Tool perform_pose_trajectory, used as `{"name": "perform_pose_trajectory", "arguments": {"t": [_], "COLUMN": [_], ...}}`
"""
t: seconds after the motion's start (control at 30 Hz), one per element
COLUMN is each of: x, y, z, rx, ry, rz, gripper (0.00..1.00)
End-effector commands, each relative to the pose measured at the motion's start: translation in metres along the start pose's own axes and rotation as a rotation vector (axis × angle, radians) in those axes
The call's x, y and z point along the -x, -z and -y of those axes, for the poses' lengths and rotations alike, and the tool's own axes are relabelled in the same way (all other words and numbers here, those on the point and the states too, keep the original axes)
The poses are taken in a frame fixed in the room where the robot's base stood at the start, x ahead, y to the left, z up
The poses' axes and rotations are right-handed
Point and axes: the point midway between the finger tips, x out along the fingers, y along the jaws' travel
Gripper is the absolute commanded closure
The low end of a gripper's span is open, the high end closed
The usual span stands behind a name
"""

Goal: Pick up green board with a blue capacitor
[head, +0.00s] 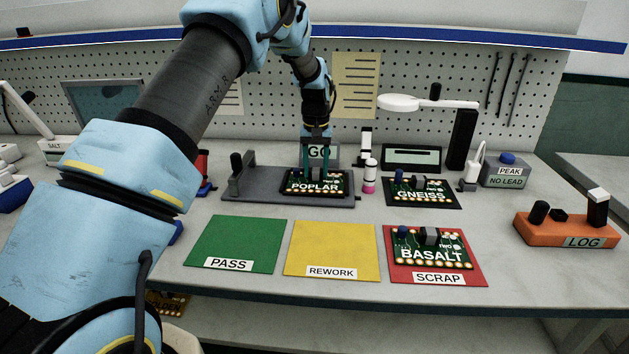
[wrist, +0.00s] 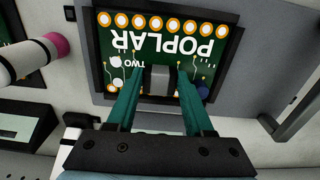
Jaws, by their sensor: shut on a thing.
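The green POPLAR board (head: 300,190) lies at the grey fixture (head: 258,196), in the middle of the bench. My gripper (head: 317,168) points down over it. In the wrist view my gripper (wrist: 160,80) is shut on the grey block (wrist: 160,80) that stands on the POPLAR board (wrist: 190,22). A round blue capacitor (wrist: 203,91) shows on this board, beside one finger. I cannot tell whether the board is clear of the fixture. The green GNEISS board (head: 421,195) and the green BASALT board (head: 430,254) also carry a blue part each.
A green PASS mat (head: 235,238) and a yellow REWORK mat (head: 331,245) lie empty in front. BASALT lies on the red SCRAP mat (head: 472,270). A pink-based bottle (head: 370,176) stands close right of the fixture. An orange LOG block (head: 565,228) is far right.

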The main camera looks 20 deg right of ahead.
Motion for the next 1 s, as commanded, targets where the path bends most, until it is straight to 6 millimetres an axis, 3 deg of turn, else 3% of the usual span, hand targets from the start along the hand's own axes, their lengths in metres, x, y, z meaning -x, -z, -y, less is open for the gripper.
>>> {"name": "perform_pose_trajectory", "arguments": {"t": [0.17,0.67,0.77,1.0], "x": [0.000,0.003,0.013,0.059], "y": [0.000,0.001,0.001,0.001], "z": [0.000,0.000,0.000,0.000], "rx": [0.000,0.000,0.000,0.000], "ry": [0.000,0.000,-0.001,-0.001], "rz": [0.000,-0.002,-0.004,-0.004], "gripper": [1.00,1.00,1.00,1.00]}}
